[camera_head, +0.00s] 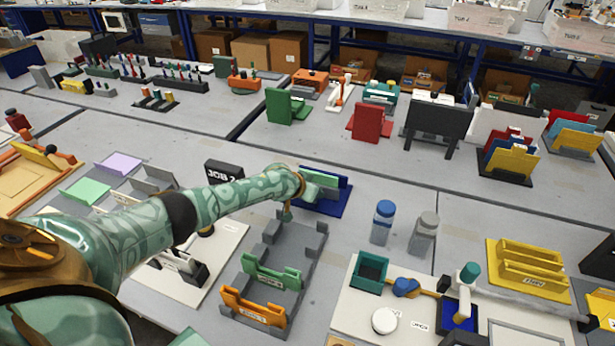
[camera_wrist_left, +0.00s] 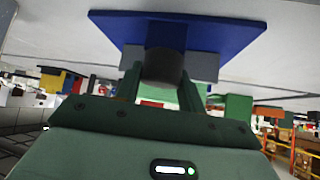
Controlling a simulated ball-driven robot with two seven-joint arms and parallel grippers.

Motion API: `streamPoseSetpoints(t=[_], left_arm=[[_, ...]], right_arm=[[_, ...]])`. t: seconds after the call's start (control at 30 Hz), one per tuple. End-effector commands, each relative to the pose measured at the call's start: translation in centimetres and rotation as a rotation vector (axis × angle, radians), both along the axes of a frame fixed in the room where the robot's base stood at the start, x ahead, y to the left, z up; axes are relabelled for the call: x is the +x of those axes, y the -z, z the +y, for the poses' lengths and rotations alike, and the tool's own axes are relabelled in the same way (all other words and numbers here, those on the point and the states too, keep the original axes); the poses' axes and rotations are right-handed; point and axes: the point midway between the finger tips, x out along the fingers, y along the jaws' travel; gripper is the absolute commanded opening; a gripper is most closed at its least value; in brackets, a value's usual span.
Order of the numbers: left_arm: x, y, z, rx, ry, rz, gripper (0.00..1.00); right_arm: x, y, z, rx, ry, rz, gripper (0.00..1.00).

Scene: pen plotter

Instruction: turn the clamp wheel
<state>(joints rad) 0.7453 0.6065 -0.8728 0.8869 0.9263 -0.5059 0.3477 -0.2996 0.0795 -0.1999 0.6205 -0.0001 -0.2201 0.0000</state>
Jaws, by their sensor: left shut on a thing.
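My left arm reaches in from the left in the head view. Its green gripper (camera_head: 318,183) is at a blue stand (camera_head: 336,206) behind the grey tray, and hides part of it. In the left wrist view, the gripper (camera_wrist_left: 162,92) has its two green fingers on either side of a dark grey round part (camera_wrist_left: 163,68) in front of the blue stand (camera_wrist_left: 215,33). It is shut on this part. I cannot tell for sure that this part is the clamp wheel. The right gripper is not in view.
A grey tray (camera_head: 300,262) with green and orange holders stands in front of the gripper. Blue-capped (camera_head: 382,225) and grey-capped (camera_head: 424,235) bottles stand to the right. A white board (camera_head: 350,318) carries a teal box, a blue knob and a white disc. A JOB 2 sign (camera_head: 224,172) stands behind the arm.

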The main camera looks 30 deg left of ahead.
Motion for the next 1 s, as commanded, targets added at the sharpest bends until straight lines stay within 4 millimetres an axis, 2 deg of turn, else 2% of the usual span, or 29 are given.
streamPoseSetpoints(t=[0.03,0.23,0.6,1.0], left_arm=[[-0.1,-0.9,-0.4,-0.006,-0.043,0.001,0.16],[-0.1,-0.3,-0.4,-0.006,-0.214,0.004,0.17],[0.0,0.2,-0.2,-0.001,-0.424,0.004,0.17],[0.1,0.2,-0.1,-0.001,-0.484,0.001,0.17]], right_arm=[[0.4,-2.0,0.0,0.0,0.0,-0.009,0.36],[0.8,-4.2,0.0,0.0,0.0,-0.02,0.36],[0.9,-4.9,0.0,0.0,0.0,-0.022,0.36],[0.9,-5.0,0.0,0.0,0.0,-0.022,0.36]])
